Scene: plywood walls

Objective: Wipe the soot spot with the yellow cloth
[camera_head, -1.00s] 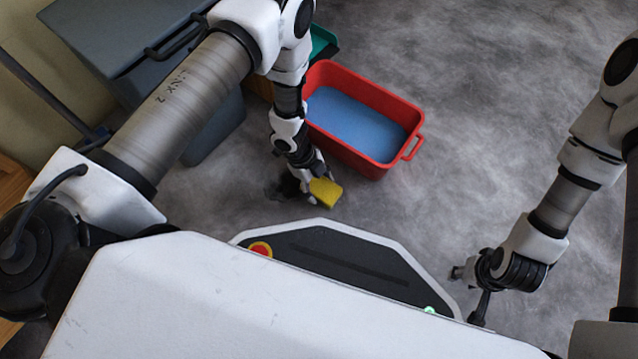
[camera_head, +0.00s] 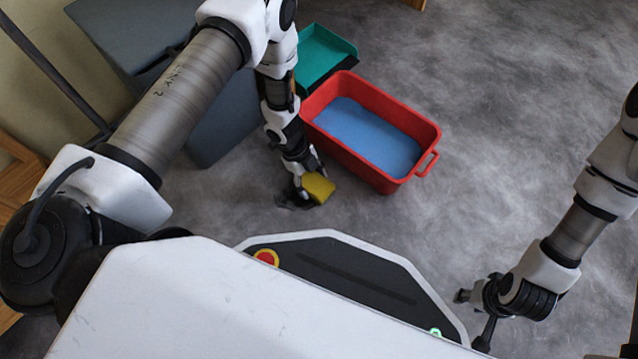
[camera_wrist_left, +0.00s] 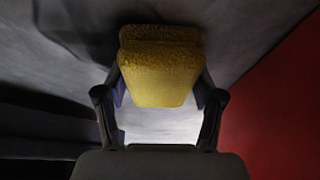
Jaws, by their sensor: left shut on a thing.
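My left gripper (camera_head: 306,188) points down at the floor and is shut on the yellow cloth (camera_head: 318,188). In the left wrist view the cloth (camera_wrist_left: 160,72) is a thick folded pad between the two fingers, low over or on the grey floor; I cannot tell whether it touches. The dark soot spot (camera_head: 284,200) shows on the floor just left of the cloth, partly hidden by the gripper. My right gripper (camera_head: 473,317) hangs low at the right with its fingers spread, empty.
A red basin (camera_head: 422,172) with a blue inside stands right of my left gripper. A teal tray (camera_head: 325,55) lies behind it. A dark grey bin (camera_head: 215,125) stands left, behind my left arm. My base's front edge is close to the cloth. The floor at right is clear.

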